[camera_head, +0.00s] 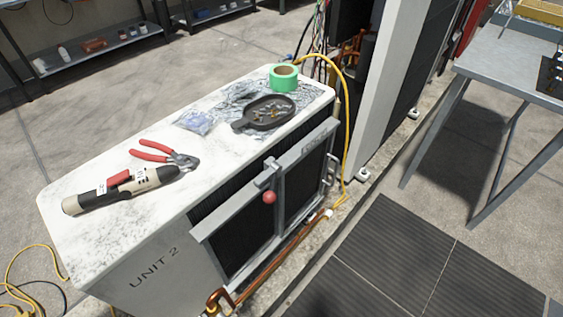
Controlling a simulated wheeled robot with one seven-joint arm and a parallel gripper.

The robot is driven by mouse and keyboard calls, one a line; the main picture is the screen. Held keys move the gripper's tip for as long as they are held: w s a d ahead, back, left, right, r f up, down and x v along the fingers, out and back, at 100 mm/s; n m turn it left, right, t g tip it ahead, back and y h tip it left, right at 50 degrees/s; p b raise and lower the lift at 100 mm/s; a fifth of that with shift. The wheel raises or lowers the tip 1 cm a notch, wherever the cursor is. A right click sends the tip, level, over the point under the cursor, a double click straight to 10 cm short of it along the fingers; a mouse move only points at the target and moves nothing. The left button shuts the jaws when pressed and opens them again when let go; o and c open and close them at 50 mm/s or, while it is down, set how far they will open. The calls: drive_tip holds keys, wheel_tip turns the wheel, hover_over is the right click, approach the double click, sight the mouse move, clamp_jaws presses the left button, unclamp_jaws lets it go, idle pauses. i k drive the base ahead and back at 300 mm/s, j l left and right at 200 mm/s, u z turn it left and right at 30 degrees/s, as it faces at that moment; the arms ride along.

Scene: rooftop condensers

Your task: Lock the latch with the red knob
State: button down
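The latch (266,175) is a grey metal piece on the front of the white condenser marked UNIT 2 (158,270), at the middle of its upper front rail. A red round knob (269,197) is at the lower end of the latch, in front of a dark grille panel. I cannot tell from this view whether the latch is engaged. My gripper is not in view.
Red-handled pliers (155,151), a cream and black tool (120,188), a black dish (266,112) and green tape (284,77) lie on the condenser top. A yellow hose (349,110) curves down its right end. A grey table (508,65) stands right. Dark mats (400,260) cover the floor in front.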

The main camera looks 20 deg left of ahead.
sight(269, 197)
drive_tip(key=u, duration=0.4)
drive_tip(key=i+l+u, duration=0.1)
drive_tip(key=u, duration=0.35)
drive_tip(key=l+u, duration=0.15)
drive_tip(key=u, duration=0.25)
drive_tip(key=i+l+u, duration=0.1)
drive_tip(key=u, duration=0.35)
drive_tip(key=l+u, duration=0.1)
drive_tip(key=u, duration=0.3)
